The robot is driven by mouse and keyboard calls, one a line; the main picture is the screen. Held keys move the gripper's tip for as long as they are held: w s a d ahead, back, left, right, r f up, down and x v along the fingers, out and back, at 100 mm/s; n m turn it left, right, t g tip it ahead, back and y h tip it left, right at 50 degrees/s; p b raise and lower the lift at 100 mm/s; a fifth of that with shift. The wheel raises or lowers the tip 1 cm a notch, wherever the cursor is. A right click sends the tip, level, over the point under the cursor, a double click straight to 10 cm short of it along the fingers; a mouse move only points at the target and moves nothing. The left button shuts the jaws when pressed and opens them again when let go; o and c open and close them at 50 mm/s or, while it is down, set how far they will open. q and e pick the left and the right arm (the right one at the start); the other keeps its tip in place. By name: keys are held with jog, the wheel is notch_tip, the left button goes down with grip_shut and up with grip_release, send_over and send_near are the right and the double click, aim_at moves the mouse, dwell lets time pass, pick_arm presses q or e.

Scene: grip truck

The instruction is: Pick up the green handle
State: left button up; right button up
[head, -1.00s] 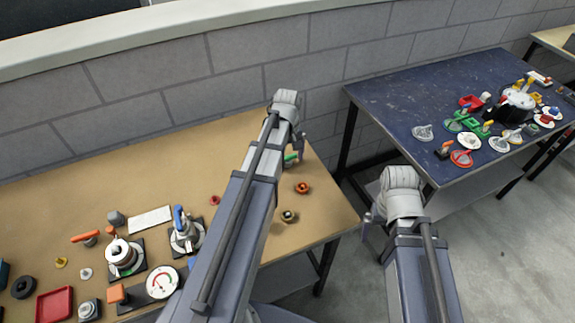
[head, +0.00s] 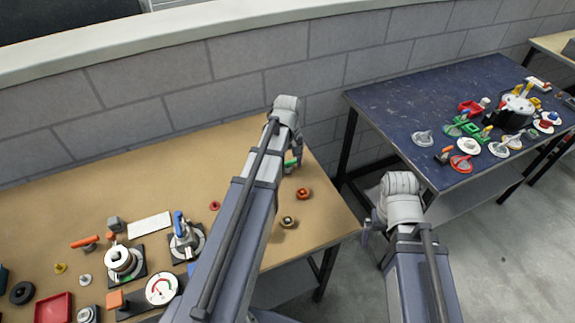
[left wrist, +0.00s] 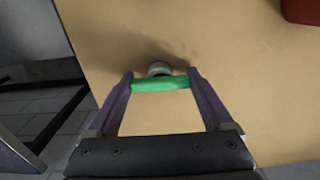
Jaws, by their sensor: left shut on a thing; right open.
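The green handle (left wrist: 160,84) lies crosswise between the two fingertips of my left gripper (left wrist: 161,86) in the left wrist view. The fingers touch its two ends, and the gripper is shut on it. A round grey piece (left wrist: 159,68) shows just beyond the handle's middle. In the head view a small part of the green handle (head: 290,163) shows beside my left gripper (head: 297,158), near the wooden table's right end; the arm hides much of this area. My right gripper (head: 372,230) is open, off the wooden table's right edge, away from the handle.
An orange-red knob (head: 303,194) and a dark-topped knob (head: 288,222) stand near the wooden table's (head: 325,232) right edge. Valves, a gauge (head: 161,289) and a red tray (head: 54,308) crowd its left part. A blue table (head: 400,110) with several parts stands at right.

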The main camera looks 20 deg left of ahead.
aim_at(288, 162)
pick_arm(q)
jog(key=shift+r, duration=0.1)
notch_tip(288, 162, up, 10)
jog(key=p, duration=1)
